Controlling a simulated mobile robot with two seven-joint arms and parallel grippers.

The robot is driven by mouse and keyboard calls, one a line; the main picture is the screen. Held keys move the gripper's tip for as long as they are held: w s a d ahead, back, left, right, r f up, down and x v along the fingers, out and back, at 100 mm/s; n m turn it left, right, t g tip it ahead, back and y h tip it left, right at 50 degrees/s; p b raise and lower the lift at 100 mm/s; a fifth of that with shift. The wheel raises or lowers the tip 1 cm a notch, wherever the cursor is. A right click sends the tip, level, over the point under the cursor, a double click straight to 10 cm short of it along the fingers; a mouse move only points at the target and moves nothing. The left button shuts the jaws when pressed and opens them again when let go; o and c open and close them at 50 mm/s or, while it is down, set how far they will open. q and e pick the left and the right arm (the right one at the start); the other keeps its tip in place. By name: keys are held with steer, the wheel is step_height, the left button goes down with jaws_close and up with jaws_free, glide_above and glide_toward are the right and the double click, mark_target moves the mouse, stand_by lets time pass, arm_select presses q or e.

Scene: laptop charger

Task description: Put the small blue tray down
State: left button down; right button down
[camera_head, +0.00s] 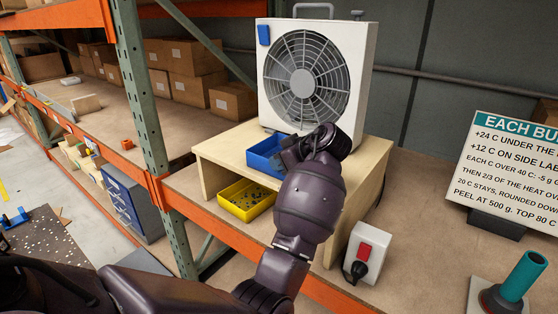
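The small blue tray (263,147) is at the top of a light wooden stand (225,152), near its front edge and in front of a white fan unit (310,75). My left gripper (291,156) is at the tray's right side, its fingers partly hidden by my wrist. I cannot tell whether the fingers are closed on the tray wall or whether the tray's underside touches the stand. My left arm covers the tray's right part. My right gripper is not in view.
A yellow tray (246,199) holding small dark pieces sits in the stand's lower opening. A white box with a red switch (364,252) stands to the right. A sign (510,165) and a teal cylinder (523,276) are further right. Bare shelf lies between them.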

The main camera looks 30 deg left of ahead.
arm_select(q)
steer(key=c, duration=1.3)
jaws_free()
steer(key=shift+f, duration=0.1)
steer(key=shift+r, duration=0.2)
